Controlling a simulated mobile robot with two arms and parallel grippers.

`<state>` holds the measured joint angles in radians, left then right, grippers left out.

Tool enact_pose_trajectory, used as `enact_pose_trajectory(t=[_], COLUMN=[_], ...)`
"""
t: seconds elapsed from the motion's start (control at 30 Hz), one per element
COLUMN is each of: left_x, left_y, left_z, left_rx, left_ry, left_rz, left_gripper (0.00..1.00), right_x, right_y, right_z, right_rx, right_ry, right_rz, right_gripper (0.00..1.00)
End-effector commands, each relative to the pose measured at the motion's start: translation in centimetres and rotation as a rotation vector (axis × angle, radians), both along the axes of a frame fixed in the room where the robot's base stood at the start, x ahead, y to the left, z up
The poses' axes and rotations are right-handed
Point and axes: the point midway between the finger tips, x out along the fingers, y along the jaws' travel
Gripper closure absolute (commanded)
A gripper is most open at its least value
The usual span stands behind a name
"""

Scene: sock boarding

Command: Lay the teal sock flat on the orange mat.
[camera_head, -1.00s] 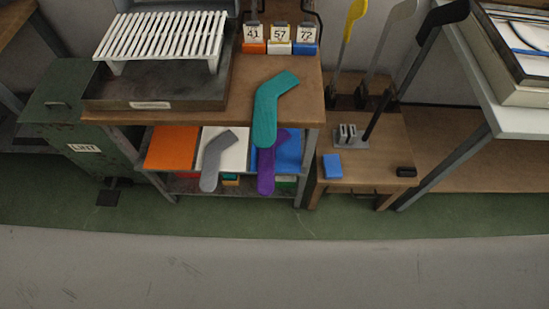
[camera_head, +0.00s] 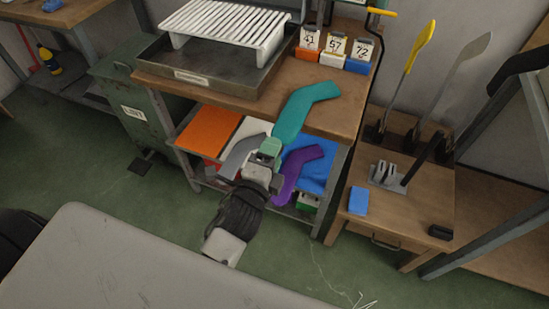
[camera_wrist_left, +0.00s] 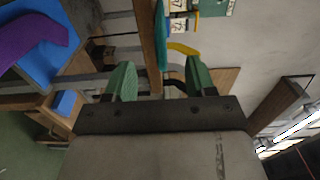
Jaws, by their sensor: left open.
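The teal sock (camera_head: 299,110) lies bent on the wooden bench top, its lower end hanging over the front edge. The orange mat (camera_head: 210,132) lies on the shelf below, at the left, with nothing on it. My left gripper (camera_head: 269,151) is just in front of the bench edge, near the sock's hanging end; I cannot tell whether it touches. In the left wrist view the gripper (camera_wrist_left: 160,78) has its green fingers wide apart and nothing between them, with a narrow teal strip of the sock (camera_wrist_left: 161,35) beyond. My right gripper is not in view.
A grey sock (camera_head: 238,155), partly behind my gripper, lies on a white mat (camera_head: 252,126). A purple sock (camera_head: 298,170) lies on a blue mat (camera_head: 318,178). A metal tray with a white rack (camera_head: 225,30) stands on the bench. Upright sock boards (camera_head: 420,48) stand to the right.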

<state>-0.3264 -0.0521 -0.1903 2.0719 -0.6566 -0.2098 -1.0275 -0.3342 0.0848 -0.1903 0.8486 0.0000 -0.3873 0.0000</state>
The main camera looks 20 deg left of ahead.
Motion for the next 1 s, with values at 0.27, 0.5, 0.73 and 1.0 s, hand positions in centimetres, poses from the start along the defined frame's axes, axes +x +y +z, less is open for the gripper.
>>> enact_pose_trajectory(t=[0.27, 0.5, 0.73, 1.0], left_x=[2.1, 4.8, 6.5, 7.0], left_y=[-0.1, -0.2, -0.3, -0.3], left_z=[0.1, 0.1, 0.1, 0.1], left_rx=[0.002, 0.001, -0.001, 0.000], left_ry=[-0.005, -0.004, -0.003, -0.001], left_rz=[-0.001, -0.001, -0.001, -0.001], left_gripper=[0.45, 0.45, 0.45, 0.45], right_x=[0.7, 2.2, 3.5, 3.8], right_y=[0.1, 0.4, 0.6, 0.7], right_z=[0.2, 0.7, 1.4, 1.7], right_rx=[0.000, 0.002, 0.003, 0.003], right_ry=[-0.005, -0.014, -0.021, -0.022], right_rz=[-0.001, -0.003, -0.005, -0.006], right_gripper=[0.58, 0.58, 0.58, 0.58])
